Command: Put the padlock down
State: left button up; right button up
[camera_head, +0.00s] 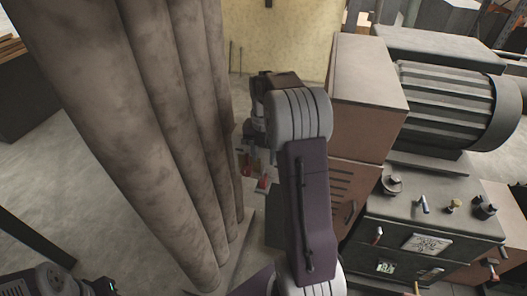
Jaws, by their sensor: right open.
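My right arm reaches up the middle of the head view and bends over at its top. My right gripper (251,153) hangs at its far end, left of the brown cabinet, and is open. Its fingers are small and partly hidden, and I see nothing held between them. I cannot pick out the padlock with certainty. A small brass-coloured piece (454,205) on top of the dark machine box at the right could be it, but it is too small to tell. My left arm shows only at the bottom left corner, and its fingers cannot be made out.
Tall stained pipes (140,130) stand close on the left of my right arm. A brown cabinet (367,85) and a ribbed motor (450,105) stand on the right. The dark machine box (405,208) bears several small fittings. Red-tipped items (262,184) show low behind my gripper.

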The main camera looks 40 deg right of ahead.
jog(key=s+a+f+m, duration=0.3)
jog(key=s+a+m, duration=0.3)
jog(key=m, duration=0.7)
jog(key=s+a+f+m+t, duration=0.1)
jog(key=s+a+f+m, duration=0.3)
jog(key=s+a+m, duration=0.3)
jog(key=a+m, duration=0.4)
jog(key=m, duration=0.2)
jog(key=shift+s+a, duration=0.25)
jog(key=shift+a, duration=0.05)
